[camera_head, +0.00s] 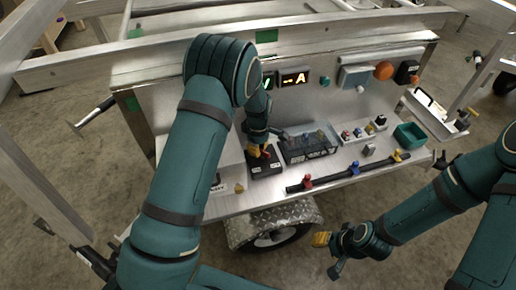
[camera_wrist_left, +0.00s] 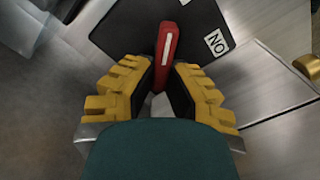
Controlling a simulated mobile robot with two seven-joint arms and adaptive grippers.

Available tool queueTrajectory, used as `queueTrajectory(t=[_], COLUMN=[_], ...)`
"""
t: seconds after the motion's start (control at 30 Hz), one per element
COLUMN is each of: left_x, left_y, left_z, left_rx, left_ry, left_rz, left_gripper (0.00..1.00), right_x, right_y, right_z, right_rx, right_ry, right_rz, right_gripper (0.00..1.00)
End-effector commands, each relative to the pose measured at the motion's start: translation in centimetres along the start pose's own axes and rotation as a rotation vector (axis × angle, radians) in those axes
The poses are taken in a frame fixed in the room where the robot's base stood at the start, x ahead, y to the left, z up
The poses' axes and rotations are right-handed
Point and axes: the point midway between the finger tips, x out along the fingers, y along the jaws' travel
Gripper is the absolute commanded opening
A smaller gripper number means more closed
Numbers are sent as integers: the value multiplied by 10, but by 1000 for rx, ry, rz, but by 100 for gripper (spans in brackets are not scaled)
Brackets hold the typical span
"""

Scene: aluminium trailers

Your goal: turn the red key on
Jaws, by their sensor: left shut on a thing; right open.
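The red key (camera_wrist_left: 167,48) has a white stripe and stands on a black switch box (camera_wrist_left: 120,35). In the left wrist view it points nearly straight up the picture, leaning slightly right. A white ON label (camera_wrist_left: 216,42), upside down in this view, lies to its right, apart from it. My left gripper (camera_wrist_left: 162,76) is shut on the red key, with a yellow-padded finger on each side. In the head view my left gripper (camera_head: 259,151) is over the black switch box (camera_head: 265,168) and hides most of the key. My right gripper (camera_head: 328,250) is open and empty, off the bench's front.
Right of the box stand a clear-lidded black case (camera_head: 307,148) and a panel with small switches (camera_head: 363,132). A black bar with coloured clips (camera_head: 345,175) runs along the front edge. A green bin (camera_head: 409,136) is at the right. Lit displays (camera_head: 294,78) are on the back wall.

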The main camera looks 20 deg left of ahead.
Motion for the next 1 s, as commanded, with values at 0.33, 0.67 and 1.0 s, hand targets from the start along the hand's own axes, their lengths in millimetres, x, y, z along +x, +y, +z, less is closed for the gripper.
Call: queueTrajectory(t=[0.33, 0.67, 1.0], left_x=[1, 2, 2], left_y=[3, 8, 12], left_z=[0, 3, 6], left_rx=[261, 576, 900], left_ry=[-1, -2, -3], left_rz=[-3, -2, -2], left_gripper=[0, 0, 0], right_x=[-4, -5, -4], right_y=[-1, -2, -2], right_z=[1, 1, 1], right_rx=[0, 0, 0], right_ry=[-2, -3, -3], right_rz=[0, 0, 0], right_gripper=[47, 47, 47])
